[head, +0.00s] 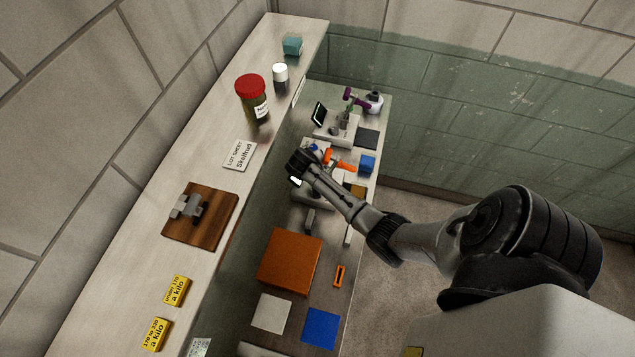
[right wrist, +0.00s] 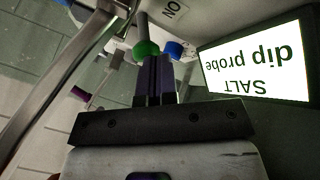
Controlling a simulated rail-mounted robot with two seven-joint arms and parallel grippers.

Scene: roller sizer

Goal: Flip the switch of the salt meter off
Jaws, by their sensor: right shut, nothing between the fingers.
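The salt meter (head: 318,200) is a pale device on the lower bench in the head view, partly hidden by my right arm. In the right wrist view its lit screen (right wrist: 256,66) reads "SALT dip probe" upside down. A grey rod with a green collar (right wrist: 146,48) and a blue round part (right wrist: 173,50) stand by an upside-down "ON" label (right wrist: 175,10). My right gripper (right wrist: 155,72) is shut and empty, its tips right at the green collar. Whether they touch cannot be told. It also shows over the meter in the head view (head: 298,160). My left gripper is out of view.
An orange box (head: 290,260) lies in front. The raised shelf on the left holds a red-lidded jar (head: 252,98) and a wooden board (head: 214,227).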

